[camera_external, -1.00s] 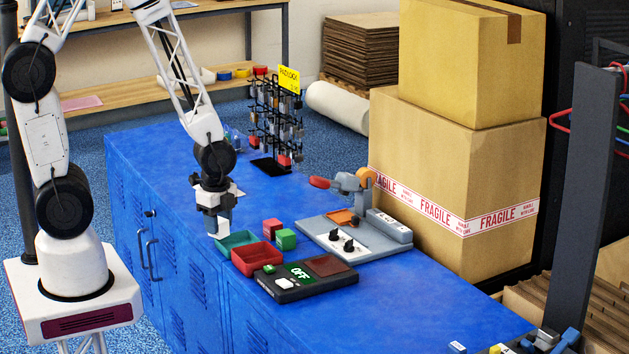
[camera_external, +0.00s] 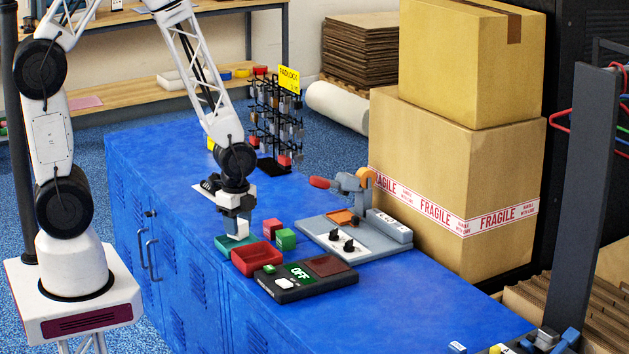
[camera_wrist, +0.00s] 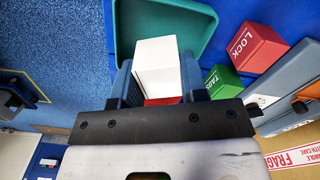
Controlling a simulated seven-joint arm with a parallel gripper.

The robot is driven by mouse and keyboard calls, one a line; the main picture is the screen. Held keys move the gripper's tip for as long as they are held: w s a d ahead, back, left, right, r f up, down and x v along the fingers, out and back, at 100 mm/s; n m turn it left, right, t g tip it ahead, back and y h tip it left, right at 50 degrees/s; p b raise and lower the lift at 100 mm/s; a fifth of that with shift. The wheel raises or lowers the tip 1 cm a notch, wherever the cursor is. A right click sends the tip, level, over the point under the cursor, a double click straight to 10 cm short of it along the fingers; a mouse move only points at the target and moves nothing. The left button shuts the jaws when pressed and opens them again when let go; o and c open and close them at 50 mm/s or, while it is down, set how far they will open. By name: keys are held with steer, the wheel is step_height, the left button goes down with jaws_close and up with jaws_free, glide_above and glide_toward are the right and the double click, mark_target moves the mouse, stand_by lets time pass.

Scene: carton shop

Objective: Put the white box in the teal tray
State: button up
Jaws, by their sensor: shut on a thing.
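My gripper (camera_external: 237,214) is shut on the white box (camera_external: 238,230), which hangs from the fingers. In the wrist view the white box (camera_wrist: 157,65) is between the two blue-grey fingers of my gripper (camera_wrist: 158,85). The teal tray (camera_external: 222,250) lies on the blue cabinet top, and the box shows over its upper right part. In the wrist view the teal tray (camera_wrist: 190,22) lies behind and below the box. Part of the tray is hidden by box and fingers. I cannot tell the exact height of the box above the tray.
A red tray (camera_external: 257,259) sits right beside the teal one. A red block (camera_external: 270,228) and a green block (camera_external: 286,239) stand close behind. A dark panel reading OFF (camera_external: 305,278) and a grey fixture (camera_external: 365,240) are to the right. A padlock rack (camera_external: 278,120) stands farther back.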

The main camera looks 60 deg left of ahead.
steer(key=shift+f, duration=1.4)
steer(key=shift+f, duration=0.2)
steer(key=o, duration=1)
steer(key=shift+r, duration=0.2)
steer(key=shift+r, duration=6)
steer(key=shift+r, duration=0.1)
